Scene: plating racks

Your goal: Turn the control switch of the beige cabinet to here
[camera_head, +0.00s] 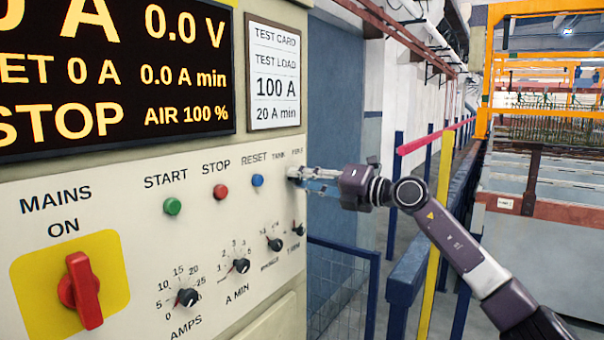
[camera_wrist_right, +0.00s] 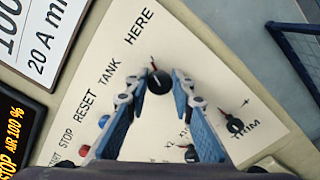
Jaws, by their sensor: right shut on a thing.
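The beige cabinet (camera_head: 150,240) fills the left of the head view. Its control switch (camera_wrist_right: 159,83) is a black round knob beside the words TANK (camera_wrist_right: 110,71) and HERE (camera_wrist_right: 139,25). A thin light and red pointer mark at the knob's upper edge points up, roughly at HERE. My right gripper (camera_head: 299,177) reaches the panel from the right; in the wrist view its two blue-padded fingers (camera_wrist_right: 157,76) are shut on the knob, one on each side. In the head view the gripper hides most of the knob. My left gripper is not in view.
Green (camera_head: 172,206), red (camera_head: 220,191) and blue (camera_head: 257,180) buttons sit left of my gripper. Below are several small dials, including the AMPS dial (camera_head: 187,297), and a red mains switch (camera_head: 80,291). A blue railing (camera_head: 343,280) stands right of the cabinet.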

